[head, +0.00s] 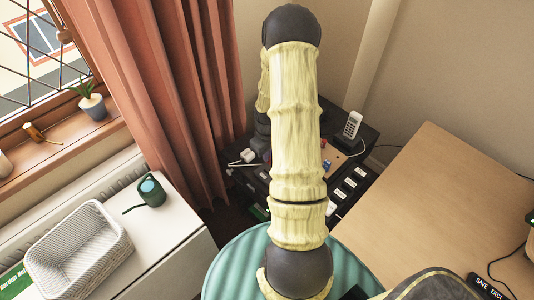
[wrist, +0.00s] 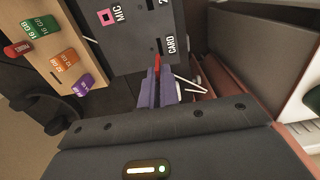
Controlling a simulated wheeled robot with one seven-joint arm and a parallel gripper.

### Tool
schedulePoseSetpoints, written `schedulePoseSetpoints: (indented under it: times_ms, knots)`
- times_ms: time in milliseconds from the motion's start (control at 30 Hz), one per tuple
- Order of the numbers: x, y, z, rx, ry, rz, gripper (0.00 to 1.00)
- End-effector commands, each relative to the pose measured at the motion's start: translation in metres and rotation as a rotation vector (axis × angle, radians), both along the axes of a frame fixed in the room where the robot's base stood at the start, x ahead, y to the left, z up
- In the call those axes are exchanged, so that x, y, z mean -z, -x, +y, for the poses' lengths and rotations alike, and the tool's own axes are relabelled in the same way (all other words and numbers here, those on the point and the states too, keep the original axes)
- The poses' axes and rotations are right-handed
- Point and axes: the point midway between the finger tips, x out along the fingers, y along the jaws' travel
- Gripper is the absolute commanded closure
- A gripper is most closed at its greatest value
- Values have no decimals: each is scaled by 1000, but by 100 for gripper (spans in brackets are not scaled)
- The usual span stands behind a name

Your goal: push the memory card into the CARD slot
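In the wrist view my gripper (wrist: 157,80) has two purple fingers reaching up from its dark grey body. They are close together around a thin red memory card (wrist: 157,62), whose end sticks out beyond the fingertips. The CARD slot (wrist: 160,46) is a narrow dark opening in a dark grey panel (wrist: 140,58), beside the printed word CARD. The red card's tip is in line with the slot and very near it. I cannot tell whether it touches or has entered. In the head view my arm hides the gripper, card and slot.
A wooden board (wrist: 58,60) with several coloured, labelled pieces lies left of the panel in the wrist view. The head view shows a cordless phone (head: 352,124) on the black cabinet (head: 368,135), a wooden desk (head: 440,190) at right and a white basket (head: 78,255) at left.

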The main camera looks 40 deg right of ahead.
Motion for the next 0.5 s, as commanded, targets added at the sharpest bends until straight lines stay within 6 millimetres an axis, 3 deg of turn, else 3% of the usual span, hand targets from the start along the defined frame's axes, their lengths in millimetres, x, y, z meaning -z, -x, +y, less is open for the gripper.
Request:
schedulePoseSetpoints:
  times_ms: [500]
  knots:
    - [49, 0, 0, 0, 0, 0, 100]
